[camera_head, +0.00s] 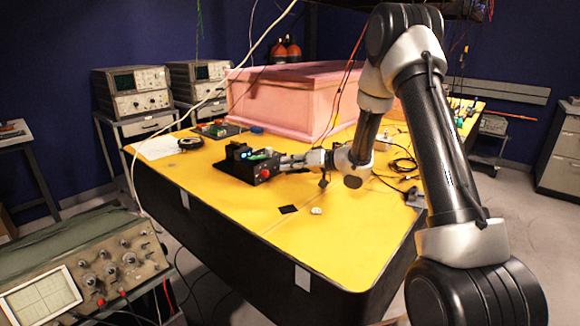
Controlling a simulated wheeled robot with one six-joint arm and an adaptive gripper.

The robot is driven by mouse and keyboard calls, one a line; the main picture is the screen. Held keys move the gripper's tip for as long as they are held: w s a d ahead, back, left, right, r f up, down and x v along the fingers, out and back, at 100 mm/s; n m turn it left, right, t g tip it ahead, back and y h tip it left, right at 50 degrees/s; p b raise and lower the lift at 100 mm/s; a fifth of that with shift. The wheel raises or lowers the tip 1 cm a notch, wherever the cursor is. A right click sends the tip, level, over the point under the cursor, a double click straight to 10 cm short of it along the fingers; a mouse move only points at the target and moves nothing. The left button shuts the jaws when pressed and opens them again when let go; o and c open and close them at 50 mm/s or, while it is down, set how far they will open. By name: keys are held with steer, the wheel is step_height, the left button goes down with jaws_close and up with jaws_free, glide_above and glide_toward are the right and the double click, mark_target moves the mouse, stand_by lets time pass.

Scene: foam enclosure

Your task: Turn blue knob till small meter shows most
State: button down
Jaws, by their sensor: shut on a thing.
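A small black box (238,167) stands on the yellow table, with small cyan-lit displays (246,154) on its upper part and a red button (265,173) on its right end. The meter reading is too small to make out. My gripper (284,163) reaches in from the right, level and low, with its fingertips at the right end of the box, beside the red button. It is shut on a small part there, which I take to be the blue knob. The fingers hide the knob, so its colour and angle cannot be seen.
A pink foam enclosure (282,100) stands behind the box. A circuit board (218,130), a paper sheet (155,148) and a black roll (190,143) lie to the left. A black square (288,209) and a small white piece (316,211) lie in front. Cables lie right of my wrist.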

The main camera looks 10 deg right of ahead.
steer(key=c, duration=1.3)
jaws_free()
steer(key=v, duration=1.2)
steer(key=shift+r, duration=0.1)
